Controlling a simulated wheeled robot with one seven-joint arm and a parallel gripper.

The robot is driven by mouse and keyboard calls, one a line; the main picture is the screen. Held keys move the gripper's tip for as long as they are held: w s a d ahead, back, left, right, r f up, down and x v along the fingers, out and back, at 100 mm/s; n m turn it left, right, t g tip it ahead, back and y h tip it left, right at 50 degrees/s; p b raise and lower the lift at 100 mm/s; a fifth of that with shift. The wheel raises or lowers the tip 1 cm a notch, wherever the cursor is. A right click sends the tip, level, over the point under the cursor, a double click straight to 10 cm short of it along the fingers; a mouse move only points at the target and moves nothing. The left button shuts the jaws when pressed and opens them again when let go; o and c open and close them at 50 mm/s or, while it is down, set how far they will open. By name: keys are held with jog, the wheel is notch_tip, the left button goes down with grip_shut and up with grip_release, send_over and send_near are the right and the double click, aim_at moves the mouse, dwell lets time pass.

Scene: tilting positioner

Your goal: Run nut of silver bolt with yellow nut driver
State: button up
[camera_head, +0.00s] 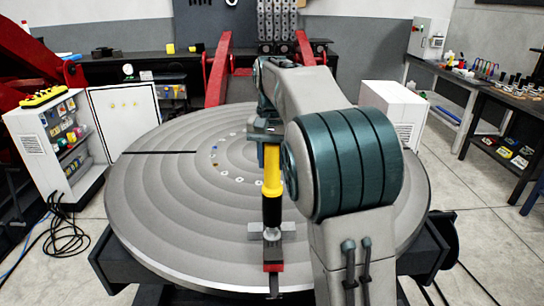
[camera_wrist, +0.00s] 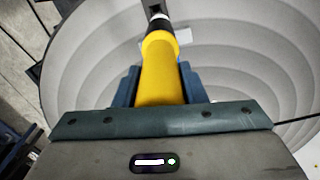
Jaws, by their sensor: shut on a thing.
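My gripper (camera_head: 268,152) is shut on the yellow nut driver (camera_head: 272,178), and its blue fingers lie on either side of the handle. The driver points downward in the head view, with a black section below the yellow. Its lower end meets a silver piece (camera_head: 271,234) near the front rim of the round table. I cannot tell whether this is the silver bolt, or whether the driver sits on a nut. In the wrist view the yellow handle (camera_wrist: 162,78) runs up from between the fingers to a black and silver end (camera_wrist: 158,20).
The large grey round table (camera_head: 150,205) has small coloured and white marks near its middle. A red block (camera_head: 272,267) sits at its front rim, below the driver. A white cabinet (camera_head: 55,145) stands left, and a bench with tools (camera_head: 510,95) stands right.

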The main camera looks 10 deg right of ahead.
aim_at(272, 179)
jog(key=shift+r+m+p, duration=0.1)
jog(key=shift+m+p, duration=0.45)
jog(key=shift+m, duration=1.25)
jog(key=shift+f, duration=0.2)
jog(key=shift+f+b, duration=1.6)
jog(key=shift+f, duration=0.9)
jog(key=shift+s+f, duration=0.15)
jog(key=shift+f, duration=0.2)
